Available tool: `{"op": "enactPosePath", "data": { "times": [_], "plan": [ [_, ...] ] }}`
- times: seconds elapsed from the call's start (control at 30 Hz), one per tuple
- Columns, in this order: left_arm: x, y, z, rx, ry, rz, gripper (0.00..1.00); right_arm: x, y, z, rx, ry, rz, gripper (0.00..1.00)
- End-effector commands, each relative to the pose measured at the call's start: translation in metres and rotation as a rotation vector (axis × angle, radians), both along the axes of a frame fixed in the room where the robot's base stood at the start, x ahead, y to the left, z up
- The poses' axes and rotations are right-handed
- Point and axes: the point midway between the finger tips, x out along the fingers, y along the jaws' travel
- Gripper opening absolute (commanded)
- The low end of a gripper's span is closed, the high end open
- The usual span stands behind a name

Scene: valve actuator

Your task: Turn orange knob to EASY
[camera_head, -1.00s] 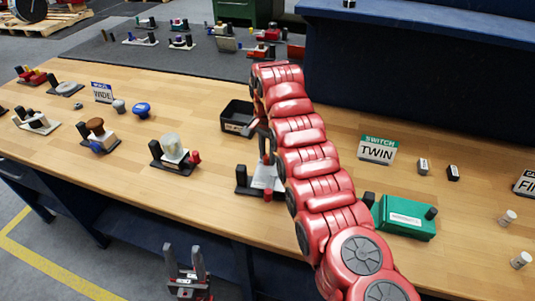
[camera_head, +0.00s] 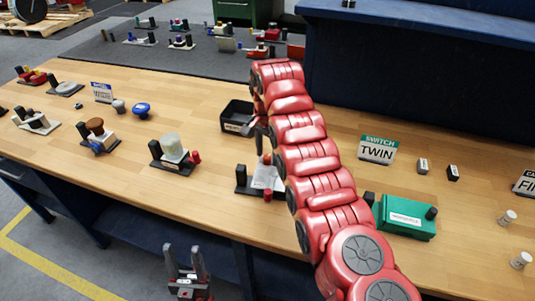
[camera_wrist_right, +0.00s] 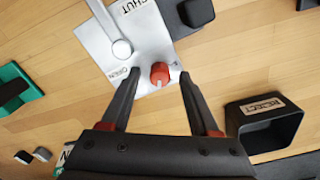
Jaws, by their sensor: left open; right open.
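A red-orange knob (camera_wrist_right: 160,73) stands on a silver plate (camera_wrist_right: 103,47) in the right wrist view. A grey lever (camera_wrist_right: 122,48) sits on the same plate, with lettering reading SHUT and OPEN. No EASY mark is legible. My right gripper (camera_wrist_right: 151,80) is open, its fingertips to either side of the knob in the picture; contact cannot be told. In the head view my right gripper (camera_head: 258,130) hangs over a small dark-based device (camera_head: 242,187) with a pale plate, partly hidden by my right arm. My left gripper (camera_head: 187,265) is open and empty, low in front of the bench.
A black open box (camera_wrist_right: 264,125) labelled REJECT lies right of the plate; it shows in the head view (camera_head: 237,116) too. A green box (camera_head: 405,216) and a TWIN sign (camera_head: 377,149) stand to the right. Several other devices stand on the left of the wooden bench (camera_head: 215,215).

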Motion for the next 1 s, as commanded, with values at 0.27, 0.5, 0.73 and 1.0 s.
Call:
{"op": "enactPosePath", "data": {
  "times": [0.27,0.5,0.73,1.0],
  "plan": [
    [0.0,0.0,0.006,0.0,0.001,0.0,0.5,0.0,-0.001,0.04,0.0,-0.001,-0.001,0.62],
    [0.0,0.0,0.063,0.0,0.0,0.0,0.5,0.0,-0.001,0.095,-0.001,0.001,0.0,0.62],
    [0.0,0.0,0.11,0.0,0.0,0.0,0.5,0.0,0.0,0.142,-0.001,-0.001,0.0,0.62],
    [0.0,0.0,0.138,0.0,0.0,0.0,0.5,0.0,0.0,0.171,0.0,0.0,0.0,0.62]
  ]
}}
